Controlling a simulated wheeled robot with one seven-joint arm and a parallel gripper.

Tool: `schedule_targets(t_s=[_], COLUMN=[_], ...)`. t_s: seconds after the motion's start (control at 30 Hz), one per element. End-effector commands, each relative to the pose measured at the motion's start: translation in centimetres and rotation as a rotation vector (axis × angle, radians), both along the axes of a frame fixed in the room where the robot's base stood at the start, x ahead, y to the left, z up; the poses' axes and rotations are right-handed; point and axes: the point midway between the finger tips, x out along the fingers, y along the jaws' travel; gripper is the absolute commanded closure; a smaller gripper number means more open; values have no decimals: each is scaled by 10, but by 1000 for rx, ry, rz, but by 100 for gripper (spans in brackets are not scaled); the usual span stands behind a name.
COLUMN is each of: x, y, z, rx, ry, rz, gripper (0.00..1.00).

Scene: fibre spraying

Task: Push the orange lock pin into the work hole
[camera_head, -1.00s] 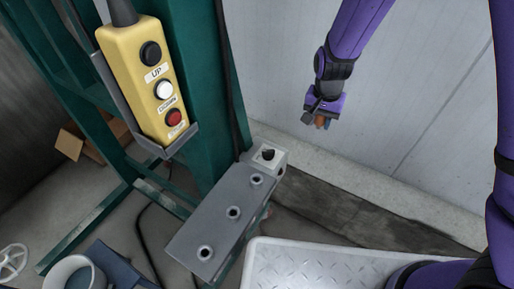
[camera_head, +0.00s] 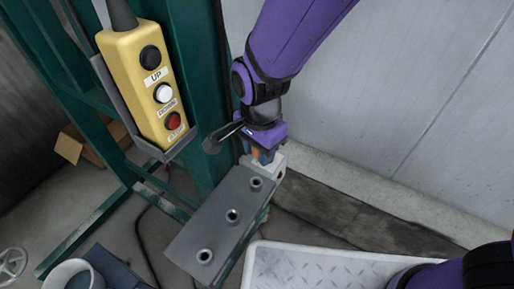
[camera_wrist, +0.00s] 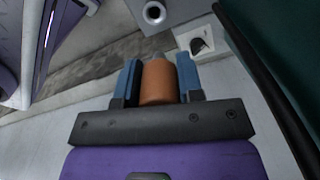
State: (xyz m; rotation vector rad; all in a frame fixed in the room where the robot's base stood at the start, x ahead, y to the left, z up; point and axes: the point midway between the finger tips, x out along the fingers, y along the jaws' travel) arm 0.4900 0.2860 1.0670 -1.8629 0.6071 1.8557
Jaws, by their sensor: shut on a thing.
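My gripper (camera_head: 263,156) is shut on the orange lock pin (camera_wrist: 158,82). In the wrist view the pin sits between two blue fingers, pointing away from the camera. In the head view a bit of orange (camera_head: 263,154) shows between the fingers, over the far end of the grey bar. In the wrist view the block's dark hole (camera_wrist: 199,45) shows just beyond the right finger. The pin's tip appears left of that hole; whether it touches anything is not clear.
The grey bar (camera_head: 208,222) carries three ringed holes in a row. A yellow button box (camera_head: 146,85) hangs on the green post (camera_head: 197,110) to the left. A white textured platform (camera_head: 330,268) is at the lower right. The pale wall (camera_head: 400,110) is behind.

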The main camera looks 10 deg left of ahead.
Motion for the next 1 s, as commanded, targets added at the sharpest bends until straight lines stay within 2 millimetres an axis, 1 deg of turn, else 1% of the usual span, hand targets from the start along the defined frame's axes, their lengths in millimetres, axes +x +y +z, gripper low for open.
schedule_targets(t_s=[0.1, 0.2, 0.63, 0.77, 1.0], x=[-10, -14, -14, -15, -14], y=[4, 5, 5, 5, 5], z=[3, 4, 4, -3, -23], rx=[1, 1, 2, -1, -1], ry=[2, 3, 4, 4, 4], rz=[-14, -23, -24, -23, -24], gripper=[89, 89, 89, 89, 89])
